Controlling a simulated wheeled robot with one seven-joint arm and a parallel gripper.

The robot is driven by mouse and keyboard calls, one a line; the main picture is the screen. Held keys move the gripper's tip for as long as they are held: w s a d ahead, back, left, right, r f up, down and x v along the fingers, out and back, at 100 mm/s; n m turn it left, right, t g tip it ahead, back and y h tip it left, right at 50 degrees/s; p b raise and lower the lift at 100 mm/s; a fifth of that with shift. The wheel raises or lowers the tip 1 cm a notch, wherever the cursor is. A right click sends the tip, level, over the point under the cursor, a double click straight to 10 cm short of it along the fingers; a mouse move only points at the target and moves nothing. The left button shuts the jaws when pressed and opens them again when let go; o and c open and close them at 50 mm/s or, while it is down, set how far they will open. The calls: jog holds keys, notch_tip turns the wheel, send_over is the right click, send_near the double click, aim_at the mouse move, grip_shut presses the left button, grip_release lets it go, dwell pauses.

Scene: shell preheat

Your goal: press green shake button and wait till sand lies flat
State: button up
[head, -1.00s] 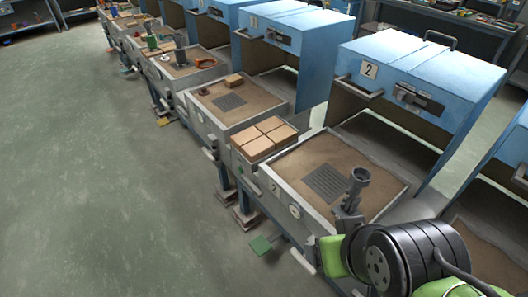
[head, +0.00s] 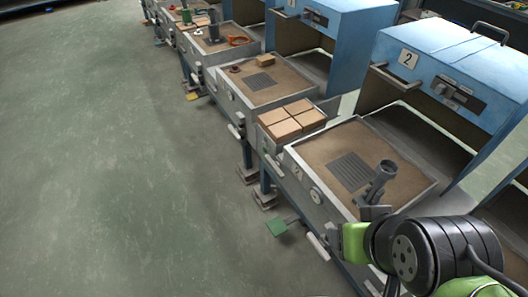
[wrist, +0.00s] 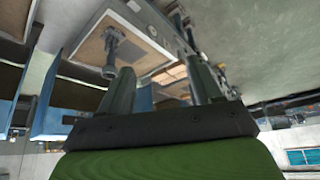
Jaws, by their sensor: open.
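A green square plate (head: 277,227), likely the shake button, sticks out low on a bar at the front of the sand tray (head: 404,208) numbered 2. Brown sand (head: 320,150) fills that tray and looks even, with a dark grille (head: 351,171) in it. A dark upright tool (head: 383,176) with a round top stands at the tray's right side. It also shows in the wrist view (wrist: 109,71). My gripper (wrist: 162,70) is open and empty in the wrist view.
Cardboard-coloured blocks (head: 292,121) sit in a box left of the tray. A blue hood (head: 440,70) stands open behind it. More sand trays and hoods line up to the far left. A pale handle (head: 317,246) juts out near the green plate. The floor (head: 120,180) at left is clear.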

grip_shut()
dwell(1.4)
